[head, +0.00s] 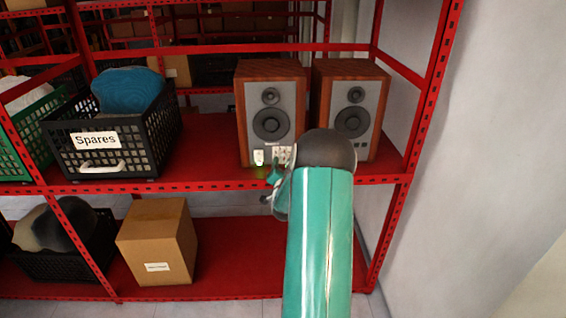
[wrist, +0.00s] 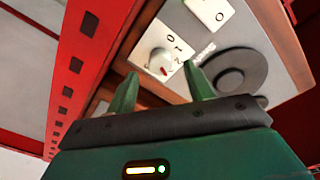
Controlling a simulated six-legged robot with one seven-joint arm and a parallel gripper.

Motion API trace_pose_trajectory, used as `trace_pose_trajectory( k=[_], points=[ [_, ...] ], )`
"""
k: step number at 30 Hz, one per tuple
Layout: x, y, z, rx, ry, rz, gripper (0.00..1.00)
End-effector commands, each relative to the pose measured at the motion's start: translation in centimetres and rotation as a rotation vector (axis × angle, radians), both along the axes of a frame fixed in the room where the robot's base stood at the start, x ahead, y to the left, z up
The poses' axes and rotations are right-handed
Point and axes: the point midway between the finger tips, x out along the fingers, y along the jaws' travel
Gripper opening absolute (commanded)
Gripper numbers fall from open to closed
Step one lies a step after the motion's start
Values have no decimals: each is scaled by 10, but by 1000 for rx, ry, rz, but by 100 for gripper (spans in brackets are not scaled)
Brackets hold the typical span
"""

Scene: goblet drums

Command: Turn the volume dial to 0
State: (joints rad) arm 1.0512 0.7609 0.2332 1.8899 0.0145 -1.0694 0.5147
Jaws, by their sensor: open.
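The volume dial (wrist: 159,61) is a round white knob on a white plate, on the front of a wood-cased speaker (head: 270,118). The digits 0, 1 and 2 show to the right of the knob. A red mark sits at the knob's lower edge, apart from the 0 and nearest the 2; its exact setting is hard to read. My gripper (wrist: 160,75) is open, its two green fingers pointing at the dial from below, one to each side. They look apart from the knob. In the head view my gripper (head: 275,180) is partly hidden by my arm.
A second white plate (wrist: 210,12) marked 0 sits close to the dial. A second speaker (head: 351,100) stands to the right. The red shelf (head: 205,150) has free room left of the speakers, before a black "Spares" crate (head: 65,160). A red upright (head: 425,110) stands at the right.

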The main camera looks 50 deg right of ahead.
Motion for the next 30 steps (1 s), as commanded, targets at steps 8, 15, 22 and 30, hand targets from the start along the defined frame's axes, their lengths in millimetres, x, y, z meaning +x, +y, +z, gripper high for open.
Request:
trace_pose_trajectory(
  k=[8, 15, 22, 30],
  points=[
    [22, -27, 0, 1, 0, 1, 52],
    [25, -30, 0, 0, 1, 1, 52],
    [24, -30, 0, 0, 1, 1, 23],
    [25, -30, 0, -4, 5, 1, 8]
  ],
)
